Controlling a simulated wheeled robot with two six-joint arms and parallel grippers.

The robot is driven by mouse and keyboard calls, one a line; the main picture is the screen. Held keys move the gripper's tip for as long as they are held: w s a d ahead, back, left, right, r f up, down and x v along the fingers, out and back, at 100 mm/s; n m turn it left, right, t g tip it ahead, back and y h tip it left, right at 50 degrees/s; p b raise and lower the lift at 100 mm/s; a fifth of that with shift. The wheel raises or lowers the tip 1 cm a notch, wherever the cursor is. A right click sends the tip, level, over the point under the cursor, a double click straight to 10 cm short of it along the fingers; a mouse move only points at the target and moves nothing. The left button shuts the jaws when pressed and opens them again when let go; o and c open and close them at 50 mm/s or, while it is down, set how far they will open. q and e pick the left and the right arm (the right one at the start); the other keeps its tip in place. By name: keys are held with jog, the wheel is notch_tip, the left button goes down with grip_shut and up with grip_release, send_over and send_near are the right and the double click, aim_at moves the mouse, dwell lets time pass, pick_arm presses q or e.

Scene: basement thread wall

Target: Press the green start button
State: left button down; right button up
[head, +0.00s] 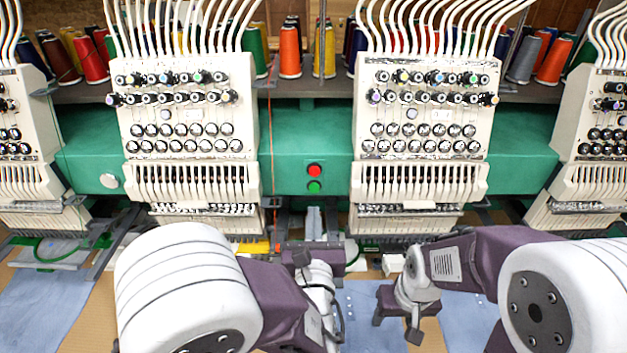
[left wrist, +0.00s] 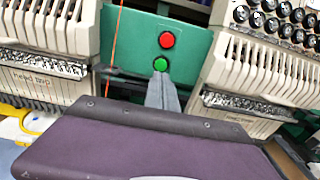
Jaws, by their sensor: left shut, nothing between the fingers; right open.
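The green start button (head: 314,187) sits on the green machine beam, directly below a red button (head: 314,170). In the left wrist view the green button (left wrist: 160,64) and the red button (left wrist: 166,40) are both unobstructed. My left gripper (head: 314,212) is shut and empty, its grey fingers pointing up towards the panel. In the left wrist view its fingertips (left wrist: 161,78) appear just below the green button; I cannot tell how far they are from the panel. My right gripper (head: 398,326) is open and empty, low and to the right, over the table.
White embroidery heads (head: 190,130) and (head: 425,130) flank the button panel on the green beam (head: 285,150). Thread cones (head: 290,50) stand on a shelf behind. An orange-red thread (left wrist: 115,50) hangs left of the buttons. Blue cloth (head: 40,300) lies on the table.

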aim_at(314, 189)
pick_arm(q)
jog(key=w, duration=0.5)
jog(key=shift+w+d, duration=0.1)
jog(key=shift+w, duration=0.25)
jog(key=shift+w+f, duration=0.15)
jog(key=shift+w, duration=0.25)
jog(key=shift+s, duration=0.1)
pick_arm(e)
jog(key=shift+s+r, duration=0.1)
jog(key=shift+r, duration=0.85)
jog(key=shift+d, duration=0.1)
